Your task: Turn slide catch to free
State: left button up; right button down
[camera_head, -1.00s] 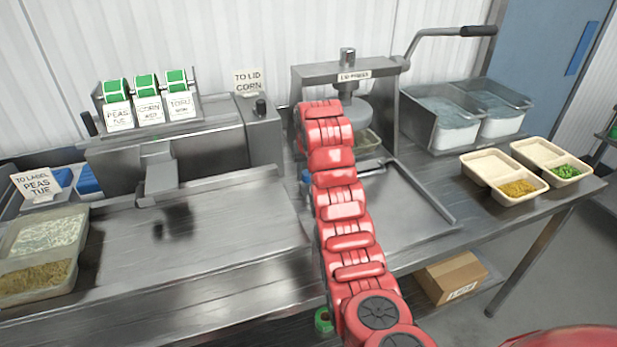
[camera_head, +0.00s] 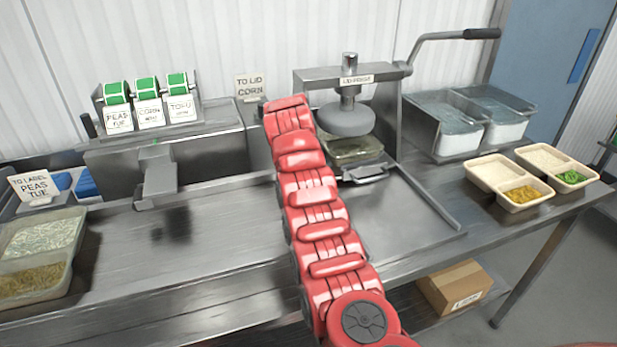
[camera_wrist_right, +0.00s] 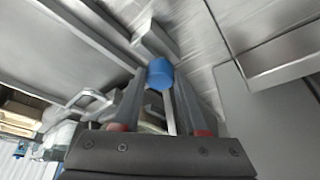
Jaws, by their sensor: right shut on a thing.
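In the right wrist view my right gripper (camera_wrist_right: 160,82) is shut on a blue knob (camera_wrist_right: 160,72), which sits between its fingertips. I take this knob to be the slide catch's; no marking on it shows its set position. In the head view my red right arm hides the gripper and the knob. The lid press (camera_head: 349,108) stands just right of the arm, its round grey head above a clear-sided tray (camera_head: 352,150). The slide's handle (camera_head: 366,176) shows in front of that tray. My left gripper is in neither view.
The label machine (camera_head: 170,160) with green rolls stands left of the arm. A food tray (camera_head: 35,250) lies at the far left. The steel tray area right of the arm is clear.

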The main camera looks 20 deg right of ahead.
dwell(0.4)
jog(key=shift+c, duration=2.2)
grip_release()
jog(key=shift+r, duration=0.1)
jog(key=p+v, duration=0.1)
jog(key=v, duration=1.6)
jog(key=shift+p, duration=0.3)
jog(key=shift+s+a, duration=0.1)
jog(key=shift+a, duration=0.05)
